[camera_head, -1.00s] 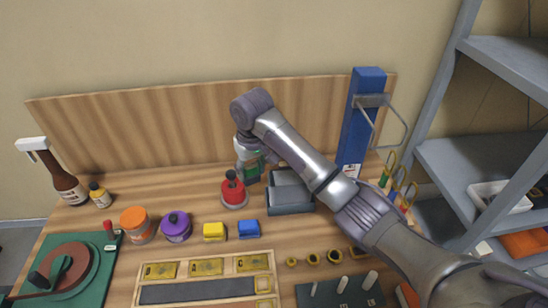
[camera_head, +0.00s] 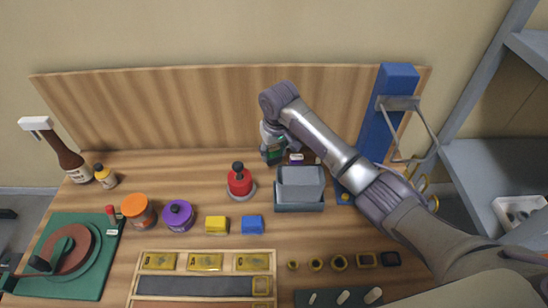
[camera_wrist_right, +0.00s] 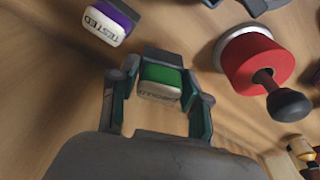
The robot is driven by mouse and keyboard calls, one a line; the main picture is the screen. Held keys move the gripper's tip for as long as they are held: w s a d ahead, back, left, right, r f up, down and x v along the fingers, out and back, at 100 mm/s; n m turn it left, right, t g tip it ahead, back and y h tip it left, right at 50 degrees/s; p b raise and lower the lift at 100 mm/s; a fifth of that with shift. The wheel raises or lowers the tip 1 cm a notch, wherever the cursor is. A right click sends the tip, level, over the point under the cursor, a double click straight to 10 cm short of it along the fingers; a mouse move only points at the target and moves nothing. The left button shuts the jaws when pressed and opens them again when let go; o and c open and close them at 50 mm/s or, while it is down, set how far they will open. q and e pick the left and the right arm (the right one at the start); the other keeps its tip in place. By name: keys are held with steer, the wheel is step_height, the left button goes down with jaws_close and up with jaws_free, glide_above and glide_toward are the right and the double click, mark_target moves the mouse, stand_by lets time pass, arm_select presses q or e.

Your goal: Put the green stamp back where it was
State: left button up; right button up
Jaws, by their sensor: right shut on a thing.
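The green stamp (camera_wrist_right: 160,79) is between the fingers of my right gripper (camera_wrist_right: 158,100) in the right wrist view, its lettered pale end showing. In the head view my right gripper (camera_head: 272,152) is at the back of the bench, behind the grey tray and partly hidden by its own wrist. Whether the stamp touches the bench, I cannot tell. A purple stamp (camera_wrist_right: 110,21) marked "TESTED" is beside it; it also shows in the head view (camera_head: 296,159), just right of the gripper.
A red round object with a black knob (camera_head: 239,181) stands left of the grey tray (camera_head: 299,207). A blue upright post (camera_head: 384,125) stands to the right. Yellow (camera_head: 216,225) and blue (camera_head: 252,225) blocks lie in front. The wooden back panel (camera_head: 180,115) is close behind the gripper.

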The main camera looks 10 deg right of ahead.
mark_target(274, 150)
steer(key=shift+f+p, duration=0.3)
steer(key=shift+f, duration=1.55)
steer(key=o, duration=0.7)
steer(key=shift+f, duration=0.15)
steer(key=r, duration=0.2)
steer(key=r+b, duration=0.1)
steer(key=r, duration=0.2)
steer(key=s+r, duration=0.1)
steer(key=r, duration=0.1)
steer(key=shift+s+d+r, duration=0.1)
steer(key=shift+d+r, duration=0.05)
steer(key=shift+r, duration=0.2)
